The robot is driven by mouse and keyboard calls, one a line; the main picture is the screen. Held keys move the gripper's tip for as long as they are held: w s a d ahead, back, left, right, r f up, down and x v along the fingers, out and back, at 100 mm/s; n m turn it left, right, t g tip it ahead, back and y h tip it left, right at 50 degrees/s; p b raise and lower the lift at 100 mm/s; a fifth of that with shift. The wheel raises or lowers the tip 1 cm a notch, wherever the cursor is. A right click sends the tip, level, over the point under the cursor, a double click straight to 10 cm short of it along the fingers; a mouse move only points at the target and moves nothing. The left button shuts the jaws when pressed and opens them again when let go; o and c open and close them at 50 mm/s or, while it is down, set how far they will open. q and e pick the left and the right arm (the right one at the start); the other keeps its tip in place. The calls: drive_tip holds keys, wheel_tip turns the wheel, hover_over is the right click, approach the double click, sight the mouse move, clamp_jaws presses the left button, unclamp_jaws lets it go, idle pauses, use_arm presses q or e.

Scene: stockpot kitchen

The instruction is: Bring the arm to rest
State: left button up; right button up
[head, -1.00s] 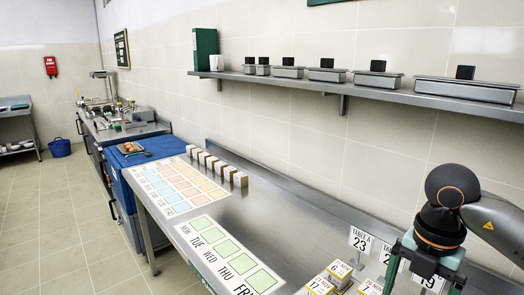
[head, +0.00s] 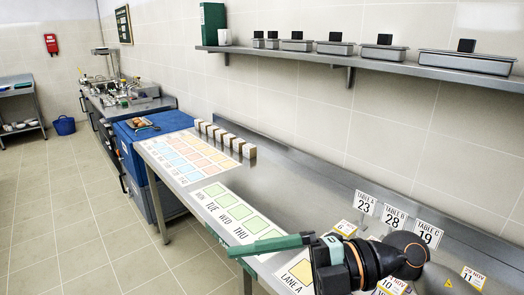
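My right arm's gripper (head: 268,245) is in the lower middle of the head view, over the steel counter (head: 300,205). Its green finger points left across the front edge of the counter, near the printed weekday strip. Only one finger shows clearly from this side, so I cannot tell whether it is open or shut. I see nothing held in it. My dark wrist hides part of the counter and some of the small boxes behind it. My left gripper is not in view.
Table cards (head: 393,217) stand on the counter behind my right wrist, with small dated boxes (head: 472,277) near it. A row of small wooden blocks (head: 235,144) stands farther off. A wall shelf (head: 370,72) carries lidded pans. The counter's middle is clear.

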drive_tip(key=w+d+r+m+t+y, duration=0.3)
drive_tip(key=w+d+r+m+t, duration=0.3)
drive_tip(key=m+t, duration=0.8)
drive_tip(key=w+d+f+m+t+h, duration=0.3)
drive_tip(key=d+f+m+h, duration=0.25)
drive_tip(key=m+h, duration=0.2)
drive_tip(key=w+d+f+m+t+h, duration=0.3)
drive_tip(key=d+f+m+t+h, duration=0.15)
drive_tip(key=f+m+h, duration=0.35)
drive_tip(key=s+d+f+g+h, duration=0.2)
drive_tip(key=s+d+f+g, duration=0.15)
drive_tip(key=f, duration=0.35)
drive_tip(key=s+d+f+g+h, duration=0.25)
drive_tip(key=s+f+g, duration=0.2)
drive_tip(key=f, duration=0.25)
drive_tip(key=s+f+g, duration=0.4)
drive_tip(key=s+f, duration=0.1)
drive_tip(key=s, duration=0.3)
drive_tip(key=s+f+g, duration=0.4)
drive_tip(key=s+f, duration=0.1)
drive_tip(key=s, duration=0.2)
drive_tip(key=w+a+f+t+y+b, duration=0.1)
drive_tip(key=w+a+f+t+b, duration=0.1)
drive_tip(key=f, duration=0.5)
drive_tip(key=w+a+f+t+y+b, duration=0.1)
drive_tip(key=a+f+t+b, duration=0.1)
drive_tip(key=f, duration=0.5)
drive_tip(key=shift+w+f+t, duration=0.4)
drive_tip(key=shift+t, duration=0.25)
